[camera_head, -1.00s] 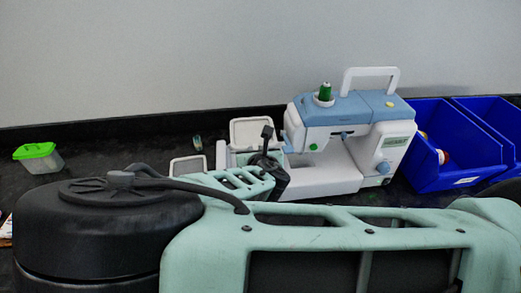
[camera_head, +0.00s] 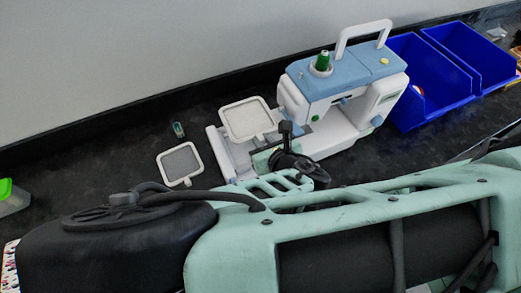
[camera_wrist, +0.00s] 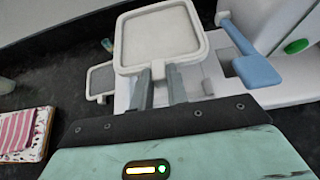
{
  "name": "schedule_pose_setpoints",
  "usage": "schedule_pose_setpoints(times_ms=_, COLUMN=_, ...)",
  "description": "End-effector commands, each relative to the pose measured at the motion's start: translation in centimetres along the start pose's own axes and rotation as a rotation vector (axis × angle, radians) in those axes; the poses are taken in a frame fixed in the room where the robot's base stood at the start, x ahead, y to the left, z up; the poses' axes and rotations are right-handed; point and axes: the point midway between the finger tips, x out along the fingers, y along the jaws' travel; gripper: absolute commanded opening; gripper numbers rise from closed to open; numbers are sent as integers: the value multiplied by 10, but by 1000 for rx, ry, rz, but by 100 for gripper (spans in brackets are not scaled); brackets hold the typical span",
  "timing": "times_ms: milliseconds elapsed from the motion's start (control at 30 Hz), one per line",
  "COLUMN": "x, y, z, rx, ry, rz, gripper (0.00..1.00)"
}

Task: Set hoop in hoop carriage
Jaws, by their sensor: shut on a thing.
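A white rounded-square hoop (camera_head: 247,119) with a grey sheet inside is held beside the left end of the blue and white sewing machine (camera_head: 340,85). In the wrist view my gripper (camera_wrist: 161,78) is shut on the tab at the near edge of the hoop (camera_wrist: 160,36). A long white bar, apparently the hoop carriage (camera_head: 218,152), extends at the machine's left. In the head view the hoop overlaps it; I cannot tell whether they touch. My arm hides much of the gripper in the head view.
A second, similar frame (camera_head: 180,164) lies on the dark table left of the machine. A small green-topped item (camera_head: 178,129) lies behind it. Blue bins (camera_head: 432,85) stand right of the machine. A green-lidded tub (camera_head: 10,196) is at the left edge. A striped pad (camera_wrist: 22,132) lies left.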

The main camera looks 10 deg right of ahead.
Motion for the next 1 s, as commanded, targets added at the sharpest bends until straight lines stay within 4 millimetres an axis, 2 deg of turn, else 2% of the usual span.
schedule_pose_setpoints(times_ms=33, x=8, y=0, z=-15, rx=1, ry=0, rz=-1, gripper=0)
schedule_pose_setpoints(times_ms=133, x=17, y=-1, z=-30, rx=3, ry=-1, rz=-2, gripper=0)
schedule_pose_setpoints(times_ms=367, x=25, y=0, z=-43, rx=2, ry=-2, rz=-1, gripper=0)
schedule_pose_setpoints(times_ms=600, x=39, y=0, z=-70, rx=3, ry=-1, rz=-1, gripper=0)
schedule_pose_setpoints(times_ms=1000, x=40, y=0, z=-73, rx=2, ry=-1, rz=-1, gripper=0)
